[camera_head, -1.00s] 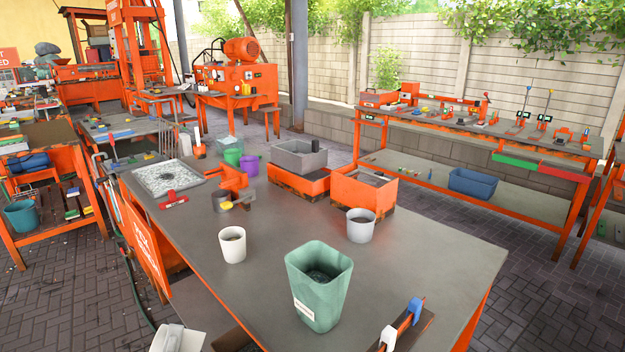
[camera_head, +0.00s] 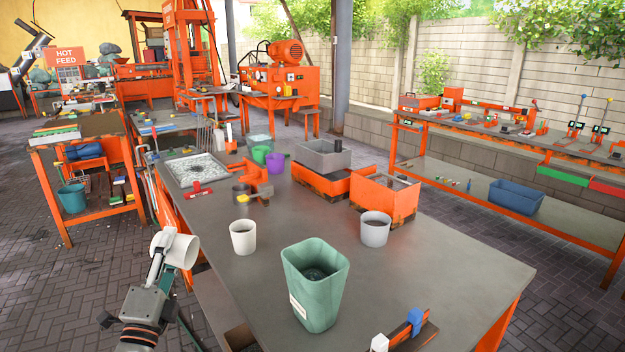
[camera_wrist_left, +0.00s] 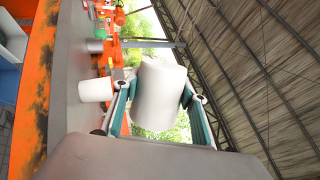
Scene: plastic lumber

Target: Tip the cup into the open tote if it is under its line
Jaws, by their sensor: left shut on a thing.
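My left gripper (camera_head: 168,246) is shut on a white cup (camera_head: 181,251), held out over the floor left of the table. In the head view the cup is tilted on its side; its inside and any line cannot be made out. In the left wrist view the cup (camera_wrist_left: 160,95) sits between the two fingers (camera_wrist_left: 157,92). A green open-topped tote (camera_head: 303,289) with a pale label stands on the table, to the right of the held cup and well apart from it. Something dark lies at its bottom. My right gripper is not in view.
A second white cup (camera_head: 243,237) and a grey cup (camera_head: 375,229) stand on the table (camera_head: 430,250). A grey bin (camera_head: 323,160), an orange box (camera_head: 384,200) and a speckled tray (camera_head: 193,170) are farther back. A small rack (camera_head: 408,338) sits at the front edge.

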